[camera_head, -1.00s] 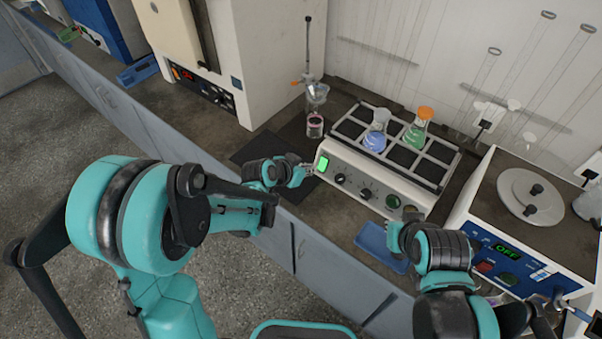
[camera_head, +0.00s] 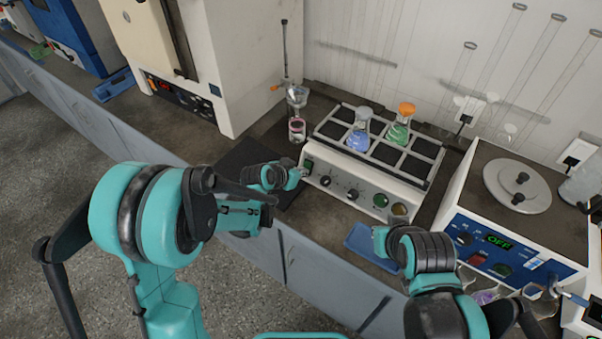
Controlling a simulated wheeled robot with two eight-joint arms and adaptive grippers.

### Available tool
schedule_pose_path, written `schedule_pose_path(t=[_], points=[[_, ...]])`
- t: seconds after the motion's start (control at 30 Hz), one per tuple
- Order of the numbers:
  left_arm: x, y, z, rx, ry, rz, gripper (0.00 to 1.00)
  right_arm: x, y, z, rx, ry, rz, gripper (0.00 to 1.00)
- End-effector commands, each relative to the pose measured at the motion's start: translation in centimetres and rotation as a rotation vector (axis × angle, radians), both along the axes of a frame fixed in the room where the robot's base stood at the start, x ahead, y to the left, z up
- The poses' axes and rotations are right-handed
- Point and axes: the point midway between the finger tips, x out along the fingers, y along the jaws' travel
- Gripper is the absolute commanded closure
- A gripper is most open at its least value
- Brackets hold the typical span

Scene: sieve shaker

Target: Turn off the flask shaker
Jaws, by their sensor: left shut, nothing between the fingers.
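The flask shaker (camera_head: 366,190) is a white box with a dark gridded platform. It carries a blue-liquid flask (camera_head: 359,137) and a green-liquid flask with an orange cap (camera_head: 399,131). Its front has several knobs and a green switch (camera_head: 308,164) at the left end, which looks dark green and unlit. My left gripper (camera_head: 303,173) is shut and empty, its tips at or just in front of the panel beside the switch. I cannot tell if they touch. My right arm comes in at lower right; its gripper cannot be made out.
A blue tray (camera_head: 368,241) lies in front of the shaker. A hotplate-like device (camera_head: 520,215) with a display reading OFF stands at right. A small glass with pink contents (camera_head: 297,129) is behind left. A dark mat (camera_head: 240,168) covers the counter left of the shaker.

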Motion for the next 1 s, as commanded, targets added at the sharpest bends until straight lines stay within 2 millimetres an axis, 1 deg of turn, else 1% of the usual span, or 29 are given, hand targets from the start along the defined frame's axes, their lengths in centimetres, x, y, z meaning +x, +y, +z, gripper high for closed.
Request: schedule_pose_path(t=[0.27, 0.6, 1.0], points=[[0.1, 0.0, 0.3, 0.001, 0.000, -0.001, 1.00, 0.0, 0.0, 0.3, 0.000, 0.000, 0.000, 1.00], [0.0, 0.0, 1.7, 0.001, 0.000, -0.001, 1.00, 0.0, 0.0, 1.2, 0.000, 0.000, 0.000, 1.00], [0.0, -0.1, 1.9, 0.001, 0.000, -0.001, 1.00, 0.0, 0.0, 1.4, 0.000, 0.000, 0.000, 1.00]])
